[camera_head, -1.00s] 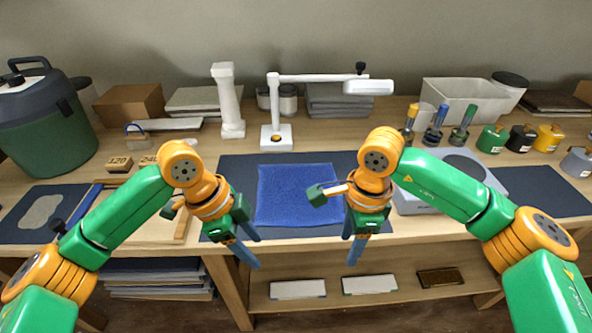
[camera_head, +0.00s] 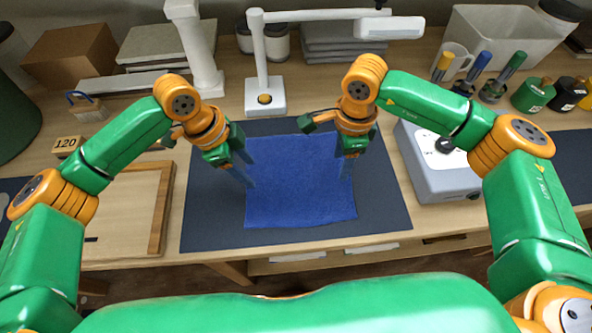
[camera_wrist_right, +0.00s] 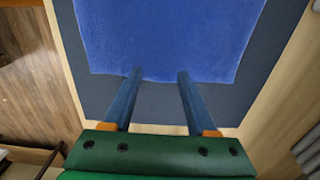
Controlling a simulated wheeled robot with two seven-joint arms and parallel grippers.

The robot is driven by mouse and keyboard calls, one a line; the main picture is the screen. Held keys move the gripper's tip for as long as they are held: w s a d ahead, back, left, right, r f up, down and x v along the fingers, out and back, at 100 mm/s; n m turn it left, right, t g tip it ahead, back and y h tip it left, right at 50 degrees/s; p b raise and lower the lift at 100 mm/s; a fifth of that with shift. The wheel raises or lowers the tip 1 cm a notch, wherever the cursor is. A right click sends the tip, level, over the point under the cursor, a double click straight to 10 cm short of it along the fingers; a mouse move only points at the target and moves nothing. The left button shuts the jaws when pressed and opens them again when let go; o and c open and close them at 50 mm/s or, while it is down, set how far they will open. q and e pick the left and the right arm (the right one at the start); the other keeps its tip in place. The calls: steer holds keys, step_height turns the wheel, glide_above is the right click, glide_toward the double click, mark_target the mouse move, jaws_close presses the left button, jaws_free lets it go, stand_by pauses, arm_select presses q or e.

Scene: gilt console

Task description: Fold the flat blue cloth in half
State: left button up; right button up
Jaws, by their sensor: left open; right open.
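The blue cloth (camera_head: 298,200) lies flat and unfolded on a dark mat (camera_head: 212,225). My left gripper (camera_head: 248,172) is open and empty over the cloth's left edge in the head view. My right gripper (camera_head: 347,170) is open and empty over the cloth's right side. In the right wrist view, the open fingers of my right gripper (camera_wrist_right: 155,85) reach toward one edge of the cloth (camera_wrist_right: 165,40). The fingertips overlap that edge in the picture, and I cannot tell whether they touch it. The far cloth edge is partly hidden behind my right gripper.
A white lamp (camera_head: 264,75) stands behind the mat. A grey scale-like device (camera_head: 440,170) is to the right, with several tools behind it. A wooden-framed board (camera_head: 130,215) lies to the left. The mat's front strip and the table's front edge are clear.

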mark_target(255, 180)
arm_select(q)
steer(key=shift+w+f, duration=0.25)
steer(key=shift+f, duration=0.5)
steer(key=shift+w+f, duration=0.2)
steer(key=shift+f, duration=0.5)
arm_select(e)
steer(key=shift+w+f, duration=0.25)
steer(key=shift+f, duration=0.5)
steer(key=shift+w+f, duration=0.2)
steer(key=shift+f, duration=0.5)
steer(key=shift+s, duration=0.1)
arm_select(q)
steer(key=shift+s, duration=0.15)
steer(key=shift+f+b, duration=0.3)
steer(key=shift+b, duration=0.1)
arm_select(e)
steer(key=shift+s+f, duration=0.1)
steer(key=shift+f, duration=0.2)
arm_select(q)
steer(key=shift+r, duration=0.15)
steer(key=shift+c, duration=1)
arm_select(e)
steer(key=shift+r, duration=0.2)
steer(key=shift+c, duration=1)
arm_select(q)
jaws_close()
arm_select(e)
jaws_close()
